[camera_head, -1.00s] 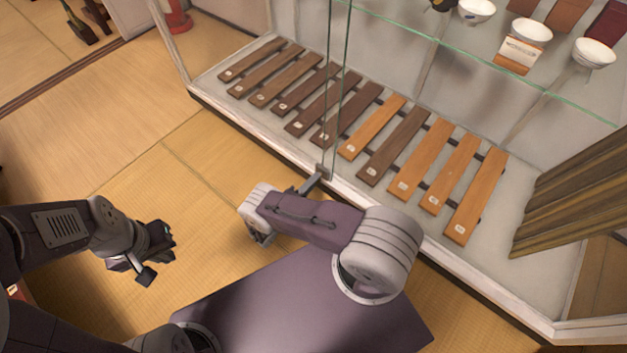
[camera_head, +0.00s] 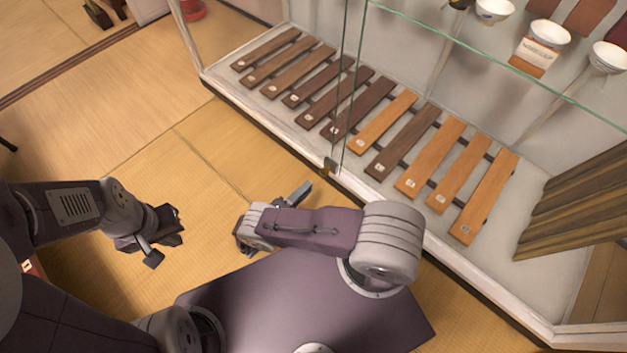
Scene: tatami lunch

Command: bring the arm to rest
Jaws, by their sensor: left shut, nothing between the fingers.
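My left gripper (camera_head: 160,240) hangs over the tatami floor (camera_head: 185,190) at the lower left, apart from everything around it. It is shut and empty. My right arm lies folded over my purple base in the lower middle. Part of my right gripper (camera_head: 298,193) shows as a grey piece beyond the forearm, near the case's lower front edge. The forearm hides the rest of it, so I cannot tell its jaws.
A glass display case (camera_head: 290,138) runs from the upper left to the lower right, holding several wooden bars (camera_head: 400,142). White bowls (camera_head: 549,32) stand on its glass shelf (camera_head: 470,45). Open tatami lies to the left.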

